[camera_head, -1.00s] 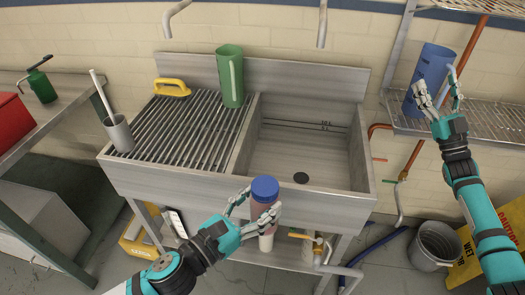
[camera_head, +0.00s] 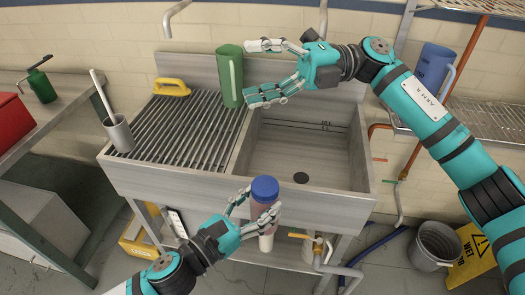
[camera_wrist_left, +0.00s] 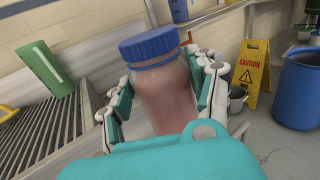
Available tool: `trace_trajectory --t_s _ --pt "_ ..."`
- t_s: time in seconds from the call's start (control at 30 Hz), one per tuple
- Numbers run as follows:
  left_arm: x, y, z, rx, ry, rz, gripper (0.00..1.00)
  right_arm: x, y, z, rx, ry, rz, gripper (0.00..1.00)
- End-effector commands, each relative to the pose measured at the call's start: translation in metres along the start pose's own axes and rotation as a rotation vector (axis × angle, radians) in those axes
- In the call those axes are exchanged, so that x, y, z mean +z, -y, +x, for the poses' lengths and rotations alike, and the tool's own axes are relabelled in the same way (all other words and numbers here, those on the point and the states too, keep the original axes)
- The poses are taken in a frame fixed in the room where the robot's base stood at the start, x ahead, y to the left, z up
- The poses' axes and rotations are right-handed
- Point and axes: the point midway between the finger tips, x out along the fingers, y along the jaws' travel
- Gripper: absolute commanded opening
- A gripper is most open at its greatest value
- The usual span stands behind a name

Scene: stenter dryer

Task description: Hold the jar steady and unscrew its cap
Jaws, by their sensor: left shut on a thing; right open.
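The jar (camera_head: 262,210) is see-through with pinkish-brown contents and stands upright in front of the sink. Its blue cap (camera_head: 265,188) is on top. My left gripper (camera_head: 251,212) is shut around the jar's body, below the cap. The left wrist view shows the jar (camera_wrist_left: 168,95) between the fingers, with the ribbed blue cap (camera_wrist_left: 150,45) clear of them. My right gripper (camera_head: 260,70) is open and empty, above the back of the sink, with its fingers pointing left by the green jug. It is well above and behind the cap in the picture.
The green jug (camera_head: 230,76) stands on the slatted drainboard (camera_head: 190,130), close to my right fingers. A yellow-handled tool (camera_head: 172,87) and a grey cup (camera_head: 118,134) are there too. The sink basin (camera_head: 285,160) is empty. A blue jug (camera_head: 435,68) stands on the wire shelf at right.

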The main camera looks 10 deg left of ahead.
Motion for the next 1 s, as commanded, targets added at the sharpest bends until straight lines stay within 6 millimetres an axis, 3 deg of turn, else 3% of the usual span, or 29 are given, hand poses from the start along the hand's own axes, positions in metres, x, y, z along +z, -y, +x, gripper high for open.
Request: trace_trajectory --t_s 0.03,0.1,0.2,0.33,0.5,0.73,1.0 --pt "0.001 0.0 0.0 0.0 0.002 0.0 0.0 -0.012 0.006 0.022 -0.109 -0.066 -0.049 0.72" --pt "0.001 0.0 0.0 0.0 0.002 0.0 0.0 -0.029 0.025 0.046 -0.288 -0.159 -0.119 0.72" --pt "0.001 0.0 0.0 0.0 0.002 0.0 0.0 -0.052 0.061 0.066 -0.603 -0.307 -0.236 0.72" --pt "0.001 0.0 0.0 0.0 0.002 0.0 0.0 -0.066 0.102 0.055 -1.015 -0.464 -0.366 0.72" --pt "0.001 0.0 0.0 0.0 0.002 0.0 0.0 -0.063 0.121 0.023 -1.367 -0.566 -0.46 0.72" --pt "0.001 0.0 0.0 0.0 0.002 0.0 0.0 -0.061 0.134 0.007 -1.501 -0.599 -0.488 0.72" --pt "0.001 0.0 0.0 0.0 0.002 0.0 0.0 -0.064 0.175 0.007 -1.497 -0.599 -0.488 0.72"
